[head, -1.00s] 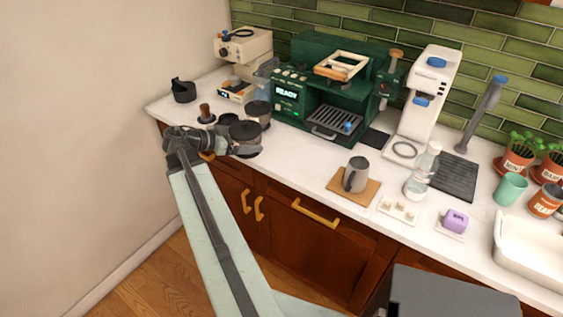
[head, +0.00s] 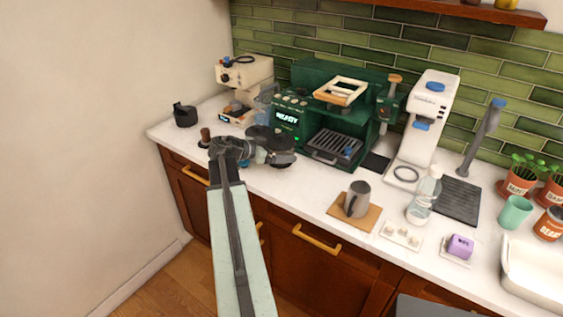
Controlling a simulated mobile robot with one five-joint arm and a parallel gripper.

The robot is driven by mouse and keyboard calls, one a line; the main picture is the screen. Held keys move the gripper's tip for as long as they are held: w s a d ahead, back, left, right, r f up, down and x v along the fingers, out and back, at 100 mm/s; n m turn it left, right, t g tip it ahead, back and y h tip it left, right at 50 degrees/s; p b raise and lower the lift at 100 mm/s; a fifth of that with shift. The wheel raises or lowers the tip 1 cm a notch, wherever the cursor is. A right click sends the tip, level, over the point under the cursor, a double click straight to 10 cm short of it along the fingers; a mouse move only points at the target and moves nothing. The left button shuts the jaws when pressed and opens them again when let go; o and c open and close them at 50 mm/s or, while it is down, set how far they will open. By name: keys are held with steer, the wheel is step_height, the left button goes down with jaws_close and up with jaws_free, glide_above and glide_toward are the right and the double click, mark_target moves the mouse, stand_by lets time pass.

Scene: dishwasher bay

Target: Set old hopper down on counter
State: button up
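The old hopper appears to be the dark, round, smoky container (head: 284,158) at the end of my arm, in front of the green coffee machine (head: 318,110). My gripper (head: 266,154) is at its left side and seems shut on it; the fingertips are small and partly hidden against it. The hopper appears to be above the white counter (head: 310,182), near its front edge; whether it touches the counter is hard to tell. Another dark container is mostly hidden behind my gripper and the hopper.
A cream grinder (head: 245,82) stands at the back left, with a black pitcher (head: 185,116) left of it. A grey mug (head: 357,199) on a wooden board, a clear bottle (head: 424,196) and a white machine (head: 430,112) stand right. Counter between hopper and mug is clear.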

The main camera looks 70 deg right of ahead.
steer(key=f+b, duration=0.2)
steer(key=d+f+b, duration=0.1)
steer(key=shift+s+f, duration=0.25)
steer(key=shift+s, duration=0.15)
steer(key=shift+w+f+b, duration=0.1)
steer(key=shift+f+b, duration=0.15)
steer(key=shift+b, duration=0.25)
steer(key=shift+r, duration=0.25)
steer(key=shift+f, duration=0.2)
steer(key=o, duration=1.7)
steer(key=shift+r+p, duration=0.3)
steer(key=shift+p, duration=0.05)
steer(key=p+v, duration=0.4)
steer(key=v, duration=0.8)
steer(key=shift+f, duration=0.1)
